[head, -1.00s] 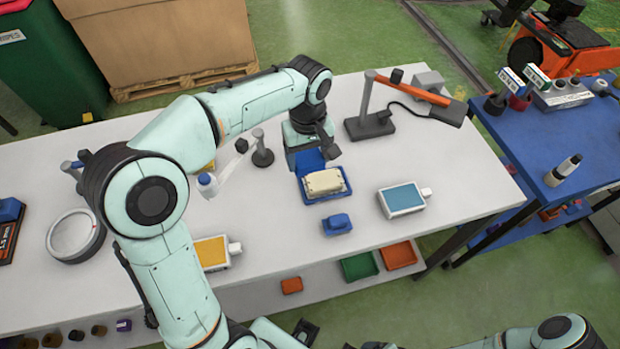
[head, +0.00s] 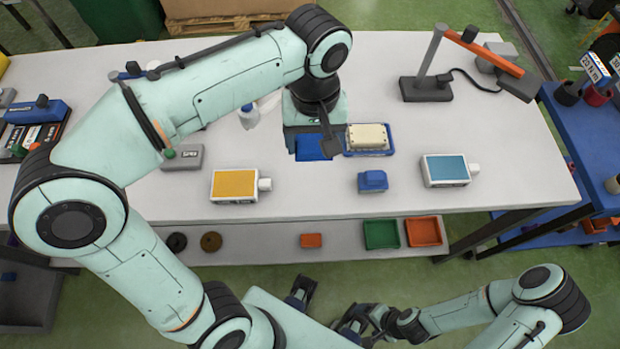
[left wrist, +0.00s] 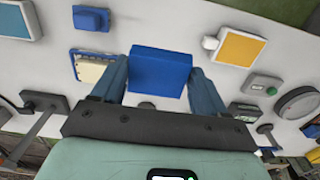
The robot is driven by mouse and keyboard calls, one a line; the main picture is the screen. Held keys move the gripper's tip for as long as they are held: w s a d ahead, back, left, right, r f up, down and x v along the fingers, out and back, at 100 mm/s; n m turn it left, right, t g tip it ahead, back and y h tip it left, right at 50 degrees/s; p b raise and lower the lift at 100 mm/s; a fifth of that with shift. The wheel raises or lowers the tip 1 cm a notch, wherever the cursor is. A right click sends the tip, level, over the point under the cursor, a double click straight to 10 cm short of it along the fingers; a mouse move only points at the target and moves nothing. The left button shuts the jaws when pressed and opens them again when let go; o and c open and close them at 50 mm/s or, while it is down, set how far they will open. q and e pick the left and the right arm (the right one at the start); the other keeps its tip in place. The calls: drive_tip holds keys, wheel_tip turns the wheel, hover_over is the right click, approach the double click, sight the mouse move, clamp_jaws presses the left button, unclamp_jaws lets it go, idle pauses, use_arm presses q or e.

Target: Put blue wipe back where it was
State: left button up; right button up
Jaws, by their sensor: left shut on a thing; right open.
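The blue wipe (head: 312,148) is a flat blue square held between the fingers of my left gripper (head: 314,140). The left wrist view shows the blue wipe (left wrist: 161,72) spanning the gap between both fingers. It is over the white table, just left of a blue tray (head: 391,151) bearing a cream block (head: 368,136). I cannot tell whether the wipe touches the table. My right gripper (head: 352,324) is open and empty, low in front of the table.
A small blue object (head: 372,181) lies in front of the tray. A yellow-faced box (head: 235,185) is at left and a blue-faced box (head: 445,170) at right. A lamp-like stand (head: 426,88) is at back right. Bins (head: 381,235) sit on the lower shelf.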

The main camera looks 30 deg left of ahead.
sight(313, 185)
use_arm(q)
wheel_tip(313, 185, down, 15)
drive_tip(key=shift+r+b, duration=0.2)
drive_tip(key=shift+b, duration=1)
drive_tip(key=shift+f, duration=0.25)
drive_tip(key=o, duration=0.9)
drive_tip(key=shift+r, duration=0.1)
drive_tip(key=shift+o, duration=0.2)
